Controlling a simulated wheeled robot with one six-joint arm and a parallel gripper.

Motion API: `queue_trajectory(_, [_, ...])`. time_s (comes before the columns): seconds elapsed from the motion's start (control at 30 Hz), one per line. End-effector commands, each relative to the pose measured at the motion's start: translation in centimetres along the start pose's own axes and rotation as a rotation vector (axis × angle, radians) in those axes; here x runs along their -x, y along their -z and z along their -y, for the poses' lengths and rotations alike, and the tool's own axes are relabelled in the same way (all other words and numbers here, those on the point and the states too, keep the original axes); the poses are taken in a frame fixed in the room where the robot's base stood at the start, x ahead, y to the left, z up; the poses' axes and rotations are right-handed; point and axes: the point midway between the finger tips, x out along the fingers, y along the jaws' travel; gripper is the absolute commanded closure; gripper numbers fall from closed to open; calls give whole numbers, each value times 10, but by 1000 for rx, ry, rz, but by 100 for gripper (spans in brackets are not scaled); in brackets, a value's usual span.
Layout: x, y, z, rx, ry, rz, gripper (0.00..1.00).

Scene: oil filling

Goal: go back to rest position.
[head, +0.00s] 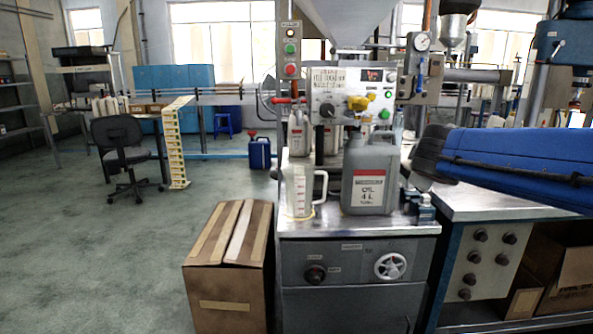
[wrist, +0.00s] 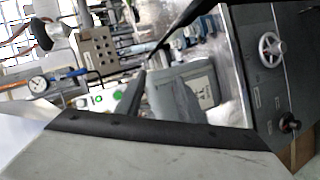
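My blue arm comes in from the right in the head view. Its dark end, with my gripper (head: 428,160), is just right of a grey oil jug (head: 369,178). The jug stands upright on the metal top of the filling machine (head: 347,250), with a red and white label facing the head camera. In the wrist view, the tilted picture shows the jug (wrist: 190,92) beyond a dark edge of my own arm end. The fingers are not clear in either view, so I cannot tell whether they are open or touch the jug.
A clear measuring jug (head: 299,190) stands left of the oil jug. The control panel (head: 352,95) rises behind them. A cardboard box (head: 229,262) stands on the floor at left. A metal bench (head: 490,203) is at right, under my arm.

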Motion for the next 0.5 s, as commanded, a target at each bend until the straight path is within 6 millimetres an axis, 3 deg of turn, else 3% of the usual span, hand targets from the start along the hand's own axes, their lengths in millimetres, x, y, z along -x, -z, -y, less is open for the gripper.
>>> queue_trajectory(0.03, [13,-23,13,-67,29,39,65])
queue_trajectory(0.2, [56,-88,74,-306,163,177,65])
queue_trajectory(0.33, [94,-128,131,-480,283,275,65])
queue_trajectory(0.5, [147,-160,210,-690,462,383,65])
